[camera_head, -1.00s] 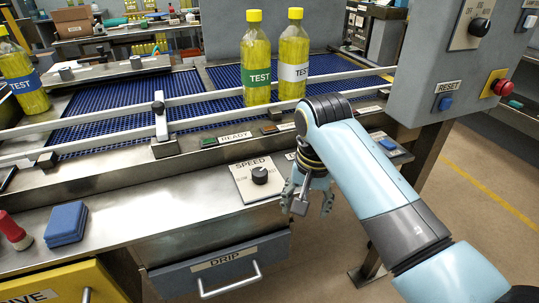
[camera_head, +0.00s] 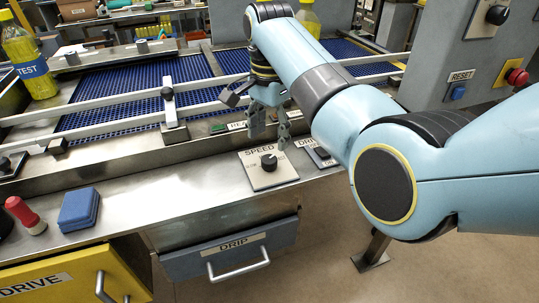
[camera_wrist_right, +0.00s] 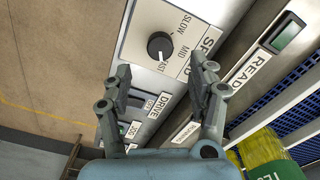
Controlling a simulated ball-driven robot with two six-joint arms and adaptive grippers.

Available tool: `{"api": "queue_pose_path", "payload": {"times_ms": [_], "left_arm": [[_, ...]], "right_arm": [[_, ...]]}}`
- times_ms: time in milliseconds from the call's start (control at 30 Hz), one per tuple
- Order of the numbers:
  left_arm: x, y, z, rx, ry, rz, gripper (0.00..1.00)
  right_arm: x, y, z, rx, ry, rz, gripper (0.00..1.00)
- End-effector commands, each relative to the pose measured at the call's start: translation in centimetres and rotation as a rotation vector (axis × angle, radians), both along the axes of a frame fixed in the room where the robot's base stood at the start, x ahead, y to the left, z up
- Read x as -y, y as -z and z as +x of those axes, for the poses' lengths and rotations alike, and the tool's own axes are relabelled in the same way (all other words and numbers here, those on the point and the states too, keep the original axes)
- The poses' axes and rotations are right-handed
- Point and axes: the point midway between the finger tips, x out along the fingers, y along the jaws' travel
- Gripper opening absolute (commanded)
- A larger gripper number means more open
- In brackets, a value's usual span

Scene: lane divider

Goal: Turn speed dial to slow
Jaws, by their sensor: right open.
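The speed dial (camera_head: 269,163) is a black round knob on a pale SPEED plate (camera_head: 262,181) on the steel front ledge. In the right wrist view the dial (camera_wrist_right: 160,46) shows near SLOW, MID and FAST labels; its white mark appears to point toward FAST. My right gripper (camera_head: 270,128) is open and empty, above and just behind the dial, apart from it. In the wrist view its fingers (camera_wrist_right: 162,72) are spread on either side below the knob. My left gripper is not in view.
A DRIVE switch (camera_head: 322,156) sits right of the plate. Behind are a guide rail (camera_head: 110,111) and a blue conveyor (camera_head: 125,85). A blue block (camera_head: 79,209) and a red-handled stamp (camera_head: 25,214) stand left. The ledge between block and plate is clear.

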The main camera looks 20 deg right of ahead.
Motion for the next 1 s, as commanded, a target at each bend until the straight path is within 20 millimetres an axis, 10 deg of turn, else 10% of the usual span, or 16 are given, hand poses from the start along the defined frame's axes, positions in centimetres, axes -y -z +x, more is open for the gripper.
{"api": "queue_pose_path", "payload": {"times_ms": [300, 733, 1000], "left_arm": [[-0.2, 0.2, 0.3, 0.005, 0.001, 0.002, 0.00], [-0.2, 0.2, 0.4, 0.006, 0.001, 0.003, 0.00], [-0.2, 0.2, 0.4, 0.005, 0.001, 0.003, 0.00]], "right_arm": [[0.0, 5.7, -0.1, -0.001, -0.001, 0.000, 0.59], [0.0, 6.8, 0.0, 0.001, -0.001, 0.000, 0.59], [0.0, 6.8, 0.0, 0.001, -0.001, 0.000, 0.24]]}}
